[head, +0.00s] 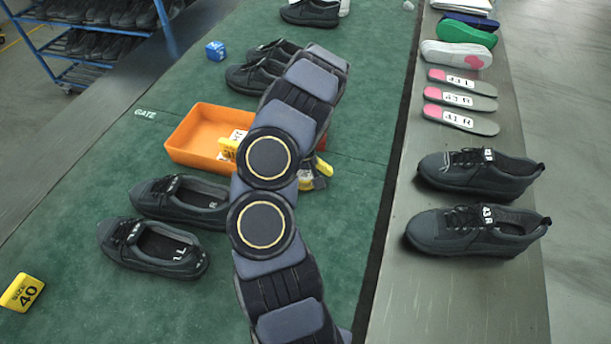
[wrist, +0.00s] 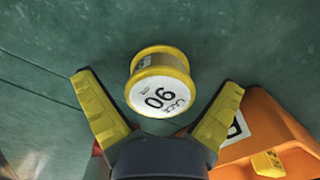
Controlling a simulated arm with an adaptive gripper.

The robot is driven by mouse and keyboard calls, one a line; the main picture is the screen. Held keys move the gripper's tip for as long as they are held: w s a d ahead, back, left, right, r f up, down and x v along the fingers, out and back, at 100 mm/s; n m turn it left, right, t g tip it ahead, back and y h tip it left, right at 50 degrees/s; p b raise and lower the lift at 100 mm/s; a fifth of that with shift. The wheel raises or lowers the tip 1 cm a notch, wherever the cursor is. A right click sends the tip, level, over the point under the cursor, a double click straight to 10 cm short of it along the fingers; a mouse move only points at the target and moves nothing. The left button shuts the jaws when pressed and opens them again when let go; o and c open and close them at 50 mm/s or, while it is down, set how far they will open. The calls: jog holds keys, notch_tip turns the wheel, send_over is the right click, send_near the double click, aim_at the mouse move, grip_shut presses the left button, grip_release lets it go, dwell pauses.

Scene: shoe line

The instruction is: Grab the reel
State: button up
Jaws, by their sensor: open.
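The reel (wrist: 160,92) is a small spool with yellow rims and a white label reading "90" on its end face. In the wrist view it is on the green surface, between the tips of my open gripper (wrist: 158,84), with a visible gap to each yellow finger. I cannot tell its exact depth relative to the fingertips. In the head view my arm hides the reel, and only parts of my gripper show beside the arm.
An orange bin (head: 196,131) is close by; in the wrist view its wall (wrist: 266,120) is near the right finger. Black shoes (head: 152,247) stand left on the green mat, others (head: 262,76) behind.

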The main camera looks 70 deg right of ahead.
jog(key=c, duration=1.2)
jog(key=shift+r, duration=0.2)
